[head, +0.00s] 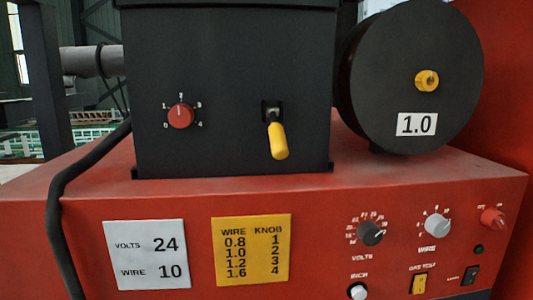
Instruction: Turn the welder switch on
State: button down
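The red welder (75,210) fills the lower part of the head view, and its front panel faces me. A red rotary switch (493,220) with small labels sits at the panel's upper right; its setting is too small to read surely. Below it are a small dark green lamp (479,249) and a black rocker switch (470,275) with a small label. A yellow rocker (419,284) marked gas test is to their left. My gripper is not in view.
A black box (230,70) on top carries a red knob (180,116) and a yellow-handled lever (278,140) hanging down. A black spool (412,60) marked 1.0 stands right. The panel has volts (371,233), wire (437,224) and inch (357,291) controls. A black cable (60,200) hangs left.

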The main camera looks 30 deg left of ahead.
aim_at(491, 218)
jog(key=u, duration=0.05)
jog(key=k, duration=0.5)
jog(key=u, duration=1.7)
jog(key=k, duration=0.45)
jog(key=z, duration=0.55)
jog(key=i, duration=0.4)
jog(key=u, duration=0.1)
